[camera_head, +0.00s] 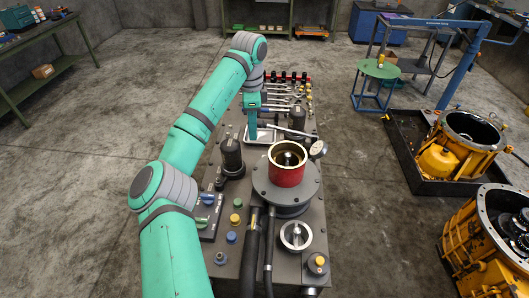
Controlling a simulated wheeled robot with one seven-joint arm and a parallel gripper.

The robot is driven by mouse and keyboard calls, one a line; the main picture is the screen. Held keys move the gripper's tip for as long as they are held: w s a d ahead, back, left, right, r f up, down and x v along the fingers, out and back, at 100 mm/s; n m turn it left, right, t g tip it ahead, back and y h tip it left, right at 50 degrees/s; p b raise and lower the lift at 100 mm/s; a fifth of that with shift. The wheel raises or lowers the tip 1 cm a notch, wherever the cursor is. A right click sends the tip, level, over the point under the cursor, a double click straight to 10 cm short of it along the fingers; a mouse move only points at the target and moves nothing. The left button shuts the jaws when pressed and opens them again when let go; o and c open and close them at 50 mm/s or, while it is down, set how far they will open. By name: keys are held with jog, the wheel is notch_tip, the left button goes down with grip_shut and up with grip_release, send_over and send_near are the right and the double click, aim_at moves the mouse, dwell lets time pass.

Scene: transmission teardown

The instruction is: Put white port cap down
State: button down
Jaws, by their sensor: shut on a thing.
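A red ring-shaped housing (287,168) stands on a round grey flange, nearer than the tray. Dark cylinders stand at left (231,156) and right (298,125). Wrenches (280,98) lie beyond. A blue cap (231,237) and a yellow cap (235,218) sit near the front left.

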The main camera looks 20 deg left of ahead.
notch_tip(320, 180, down, 17)
jog(key=shift+d+r, duration=0.1)
jog(key=shift+r, duration=0.05)
dwell(0.4)
jog(key=shift+f, duration=0.2)
jog(key=c, duration=1.8)
grip_release()
jog(key=shift+c, duration=0.2)
